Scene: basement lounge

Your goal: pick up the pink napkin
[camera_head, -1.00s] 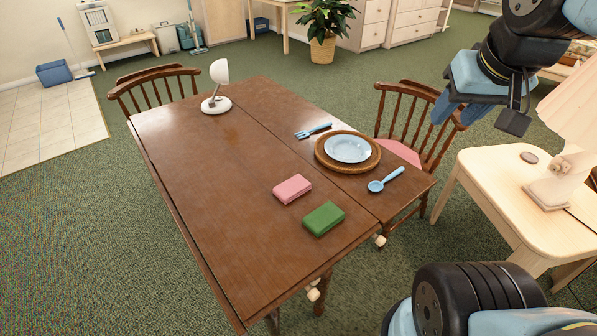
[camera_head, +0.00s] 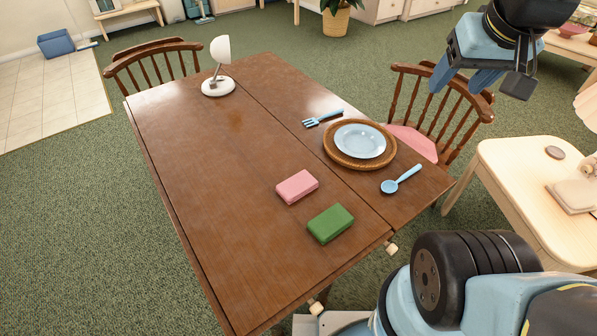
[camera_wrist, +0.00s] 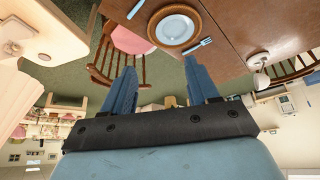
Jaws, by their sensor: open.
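The pink napkin (camera_head: 297,187) is a small folded block lying flat on the brown wooden table (camera_head: 210,160), left of the plate. A green folded block (camera_head: 330,223) of similar size lies just in front of it, apart from it. My gripper (camera_head: 455,90) is in the air at the upper right, in front of the chair and well away from the napkin. In the wrist view my gripper (camera_wrist: 157,75) shows two blue fingers spread apart with nothing between them. The napkin is not seen in the wrist view.
A blue plate (camera_head: 360,141) on a round woven mat (camera_head: 385,160), a blue fork (camera_head: 323,118) and a blue spoon (camera_head: 401,179) are right of the napkin. A white lamp (camera_head: 218,70) stands at the back. A chair (camera_head: 440,110) and pale side table (camera_head: 520,180) are at right.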

